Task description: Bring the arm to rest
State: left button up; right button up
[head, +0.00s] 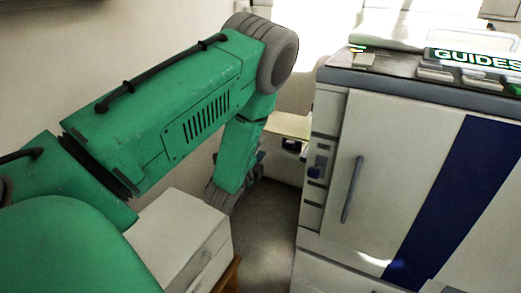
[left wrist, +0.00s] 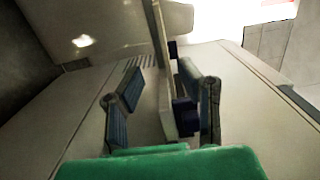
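My left arm (head: 180,110), green with grey joints, comes in from the left, bends at a raised joint and hangs down in front of the cabinet's left side. Its far end (head: 222,196) is low, between a white box-like unit and the cabinet; the fingers do not show clearly there. In the left wrist view my left gripper (left wrist: 161,75) has its two dark-padded fingers spread apart. No object is clearly held; a pale upright panel edge (left wrist: 165,75) shows between them, and I cannot tell whether they touch it. My right gripper is in neither view.
A pale cabinet (head: 400,150) with a handle and a dark blue stripe stands at right, with a GUIDES sign (head: 475,58) and small items on top. A white box-like unit (head: 175,235) stands below my arm. A strip of floor (head: 265,235) between them is clear.

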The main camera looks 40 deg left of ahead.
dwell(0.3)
pick_arm(q)
jog(key=s+d+f+n+g+h, duration=0.3)
jog(key=s+d+f+n+g, duration=0.25)
jog(key=s+d+f, duration=0.45)
jog(key=s+d+f+n+g+h, duration=0.3)
jog(key=s+d+f+n+g, duration=0.3)
jog(key=s+f, duration=0.5)
jog(key=s+d+n+g, duration=0.2)
jog(key=s+d+g, duration=0.35)
jog(key=s, duration=0.65)
notch_tip(320, 180, up, 14)
jog(key=w+p, duration=0.1)
jog(key=p, duration=1.3)
jog(key=shift+w+r+t+h, duration=0.15)
jog(key=shift+w+t+h, duration=0.05)
jog(key=shift+t+h, duration=0.2)
jog(key=shift+w+m, duration=0.1)
jog(key=shift+m, duration=0.15)
